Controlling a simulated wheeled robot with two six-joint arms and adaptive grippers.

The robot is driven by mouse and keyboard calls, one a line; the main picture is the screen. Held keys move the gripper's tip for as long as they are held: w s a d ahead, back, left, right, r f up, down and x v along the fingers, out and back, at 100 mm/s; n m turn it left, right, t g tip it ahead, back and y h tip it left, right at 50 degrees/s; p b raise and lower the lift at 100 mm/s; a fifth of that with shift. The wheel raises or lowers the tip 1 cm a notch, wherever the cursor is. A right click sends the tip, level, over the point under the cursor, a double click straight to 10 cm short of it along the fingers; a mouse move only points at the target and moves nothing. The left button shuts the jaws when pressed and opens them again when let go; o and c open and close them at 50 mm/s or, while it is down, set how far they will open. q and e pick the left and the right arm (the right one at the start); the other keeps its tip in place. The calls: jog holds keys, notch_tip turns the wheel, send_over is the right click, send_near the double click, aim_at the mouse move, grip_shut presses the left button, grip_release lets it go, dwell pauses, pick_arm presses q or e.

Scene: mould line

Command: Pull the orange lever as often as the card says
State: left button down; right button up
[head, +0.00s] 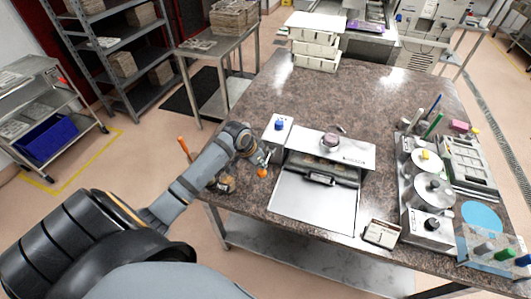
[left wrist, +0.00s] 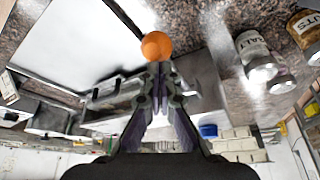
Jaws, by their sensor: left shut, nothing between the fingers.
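The orange lever shows as a round orange knob (head: 262,172) at the left side of the press-like machine (head: 345,153) in the head view. In the left wrist view the knob (left wrist: 156,45) sits on a dark rod, just beyond my fingertips. My left gripper (head: 265,160) is shut and empty, its tips close to the knob; I cannot tell whether they touch it. The gripper also shows in the left wrist view (left wrist: 160,72). A small framed card (head: 381,233) stands at the table's front edge, its writing too small to read. My right gripper is not in view.
Labelled jars (left wrist: 256,55) stand beside the lever. A blue-knobbed box (head: 279,126) adjoins the machine. A tray with round lids (head: 428,190) stands to the right. White stacked trays (head: 315,48) are at the back; the table's middle back (head: 370,95) is clear.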

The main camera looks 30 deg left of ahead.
pick_arm(q)
notch_tip(320, 180, up, 3)
jog(key=shift+r+p, duration=0.1)
jog(key=shift+p, duration=0.7)
notch_tip(320, 180, up, 8)
dwell(0.7)
